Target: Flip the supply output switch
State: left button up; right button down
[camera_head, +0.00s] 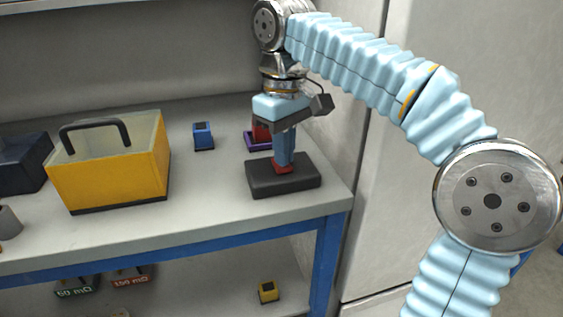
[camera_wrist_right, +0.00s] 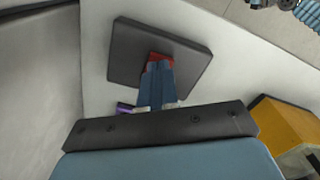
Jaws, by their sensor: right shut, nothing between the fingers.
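A dark flat switch box (camera_head: 270,184) with a red switch (camera_head: 284,168) on top sits near the right front corner of the bench. My right gripper (camera_head: 284,164) points down over it, its fingers shut with nothing between them, and the fingertips are at the red switch. In the right wrist view the box (camera_wrist_right: 128,62) and the red switch (camera_wrist_right: 158,57) show beyond the fingers (camera_wrist_right: 156,70), which partly cover the switch. I cannot tell whether the fingertips touch it or which way it is set. My left gripper is not in view.
A yellow case (camera_head: 120,180) with a dark handle stands left of the box. A small blue device (camera_head: 203,136) stands behind. A red device on a purple base (camera_head: 257,143) stands close behind my right gripper. The bench (camera_head: 200,225) is clear in front.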

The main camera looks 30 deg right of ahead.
jog(key=shift+f+b, duration=0.35)
jog(key=shift+f, duration=0.2)
jog(key=shift+r, duration=0.1)
notch_tip(320, 180, up, 5)
jog(key=p, duration=0.5)
jog(key=shift+r, duration=0.95)
